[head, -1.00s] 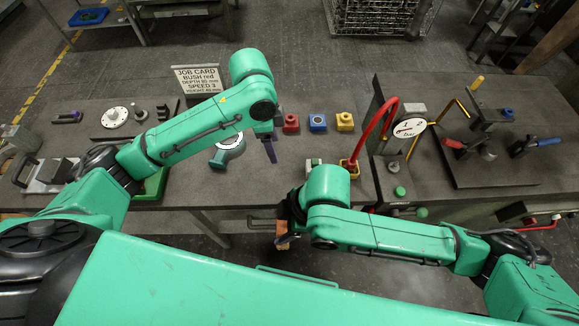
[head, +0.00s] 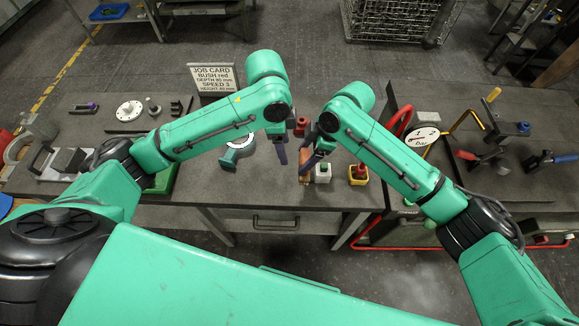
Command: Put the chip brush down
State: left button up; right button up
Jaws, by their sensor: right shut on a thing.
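The chip brush (head: 304,158), with an orange-brown wooden part showing, is in my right gripper (head: 312,162), which is shut on it. My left gripper (head: 280,152) points down a little to the left of the brush. Its dark purple fingers overlap in this view, so its opening is unclear.
A red block (head: 301,125) stands behind the grippers. The front strip of bench is clear.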

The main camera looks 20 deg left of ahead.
notch_tip(320, 180, down, 4)
jog(key=shift+r, duration=0.1)
jog(key=a, duration=0.1)
jog(key=a+f, duration=0.1)
jog(key=s+a, duration=0.1)
jog(key=a, duration=0.1)
jog(key=shift+a+f, duration=0.1)
jog(key=shift+f, duration=0.15)
jog(key=shift+f, duration=0.1)
jog(key=o, duration=1.6)
jog(key=v, duration=1.2)
